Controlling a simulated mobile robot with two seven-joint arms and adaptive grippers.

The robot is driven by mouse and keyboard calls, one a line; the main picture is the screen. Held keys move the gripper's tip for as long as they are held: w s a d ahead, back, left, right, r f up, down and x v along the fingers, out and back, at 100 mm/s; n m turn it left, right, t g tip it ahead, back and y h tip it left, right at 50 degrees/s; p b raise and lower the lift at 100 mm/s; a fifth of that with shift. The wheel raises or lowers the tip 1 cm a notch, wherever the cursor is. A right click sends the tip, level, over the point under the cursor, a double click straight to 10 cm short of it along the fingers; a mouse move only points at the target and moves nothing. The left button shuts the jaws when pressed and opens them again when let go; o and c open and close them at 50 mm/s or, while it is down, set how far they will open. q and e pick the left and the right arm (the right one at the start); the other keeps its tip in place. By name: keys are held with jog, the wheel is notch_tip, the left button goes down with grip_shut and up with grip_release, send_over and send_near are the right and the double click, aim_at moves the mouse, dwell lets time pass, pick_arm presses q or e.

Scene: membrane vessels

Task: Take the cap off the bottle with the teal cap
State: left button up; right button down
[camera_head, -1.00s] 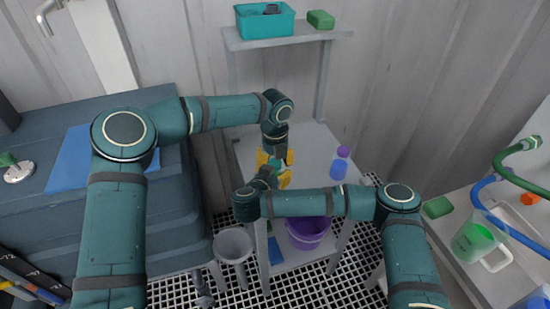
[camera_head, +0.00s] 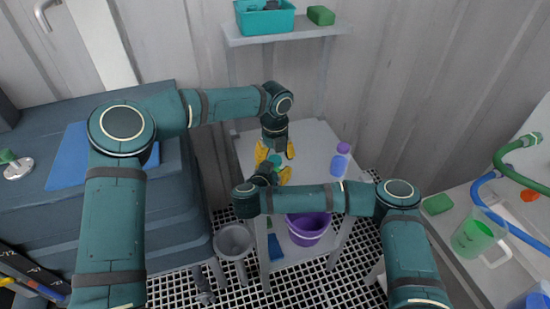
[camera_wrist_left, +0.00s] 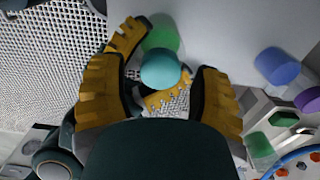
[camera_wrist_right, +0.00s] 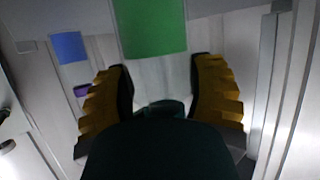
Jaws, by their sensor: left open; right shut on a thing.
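The green bottle (camera_wrist_left: 160,38) with the teal cap (camera_wrist_left: 160,68) is above the small grey table. In the right wrist view its green body (camera_wrist_right: 152,25) shows at the top, between and beyond my right fingers. My right gripper (camera_head: 280,173) is shut on the bottle's body. My left gripper (camera_head: 276,151) is open, its yellow fingers on either side of the teal cap and apart from it. In the left wrist view the cap overlaps the bottle's end; I cannot tell how firmly it sits. My arms hide much of the bottle in the head view.
A blue bottle with a purple cap (camera_head: 341,160) stands on the grey table (camera_head: 312,145), to the right. A purple bucket (camera_head: 308,228) is below and a grey bin (camera_head: 233,241) is left of it. A shelf with a teal basket (camera_head: 265,19) is behind.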

pick_arm(q)
notch_tip(320, 180, up, 4)
jog(key=shift+f, duration=0.2)
pick_arm(e)
jog(key=shift+c, duration=0.4)
grip_release()
